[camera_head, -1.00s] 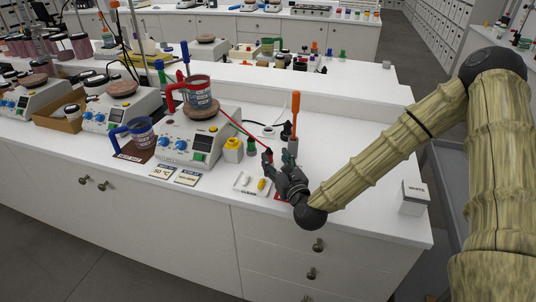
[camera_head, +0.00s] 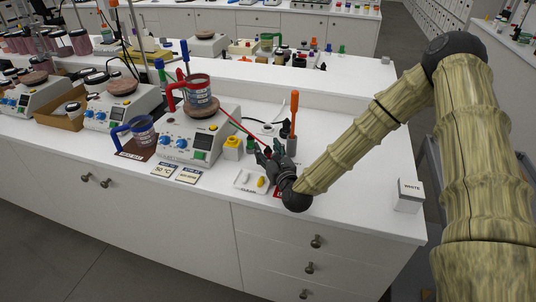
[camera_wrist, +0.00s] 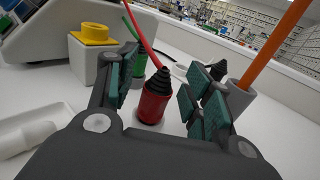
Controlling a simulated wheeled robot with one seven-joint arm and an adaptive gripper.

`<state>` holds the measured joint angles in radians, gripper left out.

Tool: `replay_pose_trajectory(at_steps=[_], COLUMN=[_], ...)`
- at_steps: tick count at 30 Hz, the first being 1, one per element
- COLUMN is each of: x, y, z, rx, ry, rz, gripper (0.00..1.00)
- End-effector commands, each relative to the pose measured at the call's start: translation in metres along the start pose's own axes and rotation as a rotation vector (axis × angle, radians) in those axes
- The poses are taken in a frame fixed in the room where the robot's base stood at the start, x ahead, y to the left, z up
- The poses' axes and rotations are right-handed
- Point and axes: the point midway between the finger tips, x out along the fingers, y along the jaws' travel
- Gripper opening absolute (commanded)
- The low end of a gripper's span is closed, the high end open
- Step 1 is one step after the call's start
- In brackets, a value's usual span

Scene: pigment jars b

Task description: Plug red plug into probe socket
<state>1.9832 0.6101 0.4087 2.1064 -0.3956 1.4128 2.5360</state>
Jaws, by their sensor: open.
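The red plug (camera_wrist: 153,100), a red cylinder with a black ribbed boot and red cable, stands upright on the bench in the wrist view. My gripper (camera_wrist: 168,85) is open, with its fingers on either side of the plug and no clear contact. In the head view my gripper (camera_head: 270,156) is low at the bench's front part, right of the hotplate (camera_head: 200,135). The red plug is mostly hidden by the fingers there. I cannot make out the probe socket in either view.
A green plug (camera_wrist: 138,65) stands just behind the red one. A yellow-topped block (camera_wrist: 94,50) is at left, a white tray (camera_wrist: 30,125) at front left. A grey holder with an orange-handled tool (camera_head: 294,115) stands behind right. The bench right of my arm is mostly clear.

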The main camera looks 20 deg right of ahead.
Motion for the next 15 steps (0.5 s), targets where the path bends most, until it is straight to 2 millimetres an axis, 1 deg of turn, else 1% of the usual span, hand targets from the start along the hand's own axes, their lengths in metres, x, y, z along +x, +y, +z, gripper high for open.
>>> replay_pose_trajectory(at_steps=[2,3,5,6,10,15], x=[-0.0002,-0.0002,-0.0002,-0.0002,-0.0003,-0.0003], y=[-0.0001,-0.0001,-0.0001,-0.0001,-0.0001,-0.0001], z=[-0.0001,-0.0001,-0.0001,0.0000,0.0000,0.0002], rx=[0.000,0.000,0.000,0.000,0.000,0.000], ry=[0.000,0.000,0.000,0.000,0.000,0.000], rz=[0.000,0.000,0.000,0.000,0.000,0.000], gripper=[0.51,0.44,0.33,0.26,0.02,0.01])
